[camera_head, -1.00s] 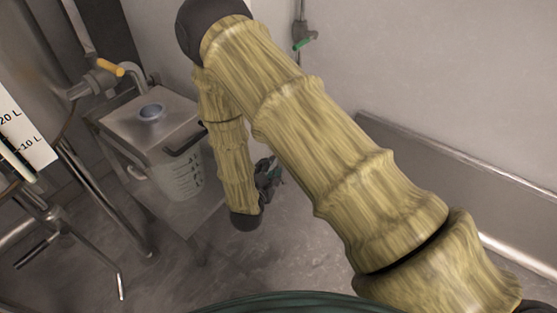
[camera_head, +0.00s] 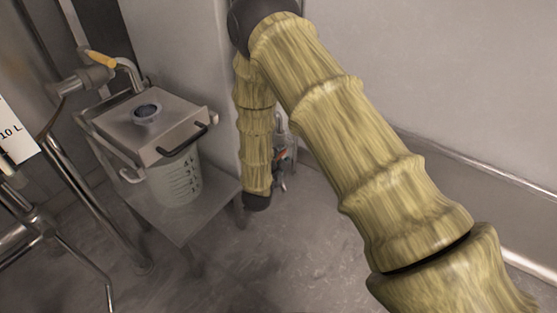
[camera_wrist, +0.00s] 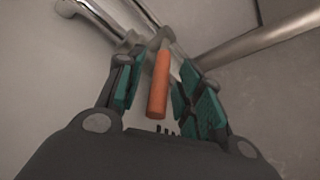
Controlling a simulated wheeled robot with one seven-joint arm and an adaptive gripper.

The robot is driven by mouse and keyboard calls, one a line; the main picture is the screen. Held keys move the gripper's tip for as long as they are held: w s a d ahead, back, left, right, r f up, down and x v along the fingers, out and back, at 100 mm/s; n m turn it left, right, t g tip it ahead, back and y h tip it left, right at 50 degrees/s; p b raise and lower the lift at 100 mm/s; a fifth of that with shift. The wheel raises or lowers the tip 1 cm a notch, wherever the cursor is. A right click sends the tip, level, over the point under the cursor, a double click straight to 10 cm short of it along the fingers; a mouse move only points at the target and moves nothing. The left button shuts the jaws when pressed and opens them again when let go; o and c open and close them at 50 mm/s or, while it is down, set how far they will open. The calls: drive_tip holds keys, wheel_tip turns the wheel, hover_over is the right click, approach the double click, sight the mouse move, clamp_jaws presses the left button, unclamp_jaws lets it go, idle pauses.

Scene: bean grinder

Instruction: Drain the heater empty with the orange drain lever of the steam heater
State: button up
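The orange lever (camera_wrist: 159,85) hangs from a grey metal valve with a pipe in the wrist view. My gripper (camera_wrist: 157,72) is open, with one teal-padded finger on each side of the lever. Gaps show between the lever and both fingers; it is around the lever without visible contact. The heater's body cannot be made out behind my arm.
A steel box with a funnel (camera_head: 146,112) sits over a graduated clear container (camera_head: 176,178) on a metal stand left of my forearm. A yellow-orange valve handle (camera_head: 102,59) is on a vessel pipe at upper left. A metal bar crosses the wrist view's upper right.

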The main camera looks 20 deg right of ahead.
drive_tip(key=shift+w+d, duration=0.1)
drive_tip(key=shift+w, duration=0.05)
clamp_jaws()
drive_tip(key=shift+r, duration=0.1)
